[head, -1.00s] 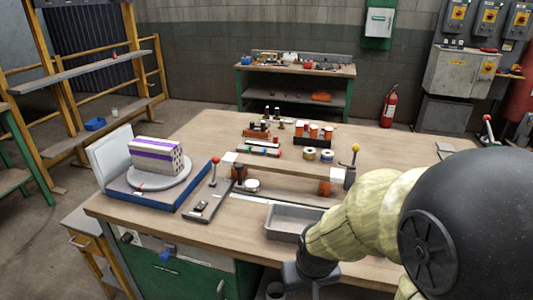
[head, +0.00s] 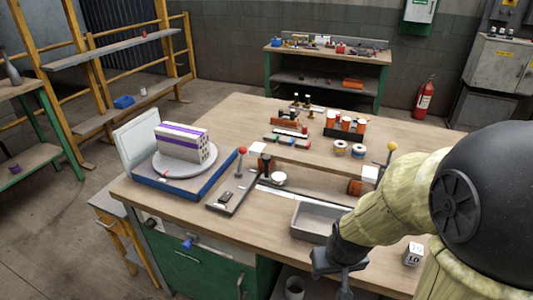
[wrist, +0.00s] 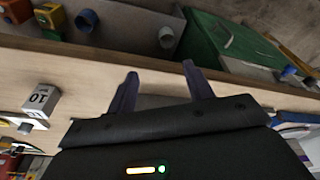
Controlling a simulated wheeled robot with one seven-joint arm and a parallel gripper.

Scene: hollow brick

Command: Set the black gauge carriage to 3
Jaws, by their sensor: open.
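A grey gauge plate (head: 240,187) lies on the workbench (head: 165,206), right of the blue-edged turntable base. A small black block (head: 226,196), which looks like the gauge carriage, sits near the plate's front end. Any scale or numbers on it are too small to read. My gripper (head: 342,275) hangs at the bench's front edge, well right of the plate and apart from it. In the wrist view my gripper (wrist: 160,72) shows two spread fingers with nothing between them. The gauge plate is not seen clearly there.
A hollow brick (head: 182,143) stands on the round turntable (head: 186,160). A grey tray (head: 318,222) lies between gauge and gripper. A red-knobbed lever (head: 241,160) and a yellow-knobbed post (head: 390,155) stand up. A white block marked 10 (head: 413,254) sits at right.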

